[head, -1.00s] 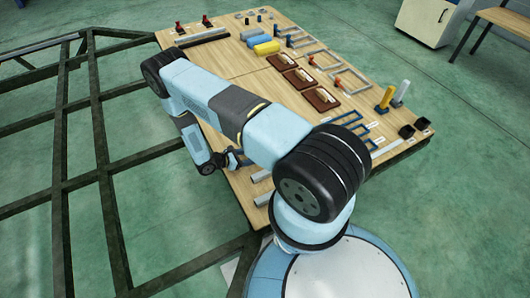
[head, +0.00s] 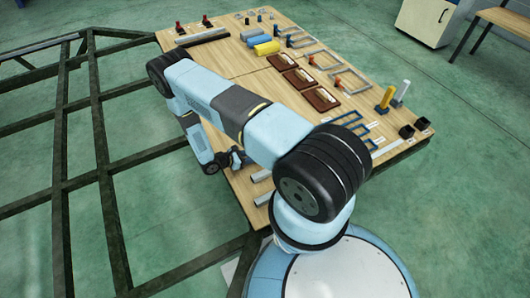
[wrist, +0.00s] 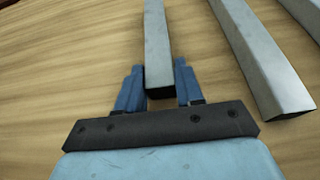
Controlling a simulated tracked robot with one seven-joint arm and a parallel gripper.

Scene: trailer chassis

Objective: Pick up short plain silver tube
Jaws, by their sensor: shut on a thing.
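In the wrist view, a plain silver square tube (wrist: 157,45) lies between the two blue fingers of my gripper (wrist: 160,85). The fingers are shut on its near end, one on each side. The tube points away from the gripper, and its far end is out of the picture. In the head view, my gripper (head: 236,157) is low over the left side of the table, mostly hidden by my arm; the held tube cannot be made out there.
A second silver tube (wrist: 262,60) lies close to the right in the wrist view, with part of another beyond it. The wooden table (head: 232,68) also holds brown trays (head: 322,99), blue frames and yellow and blue cylinders. A dark metal chassis (head: 100,135) stands to the left.

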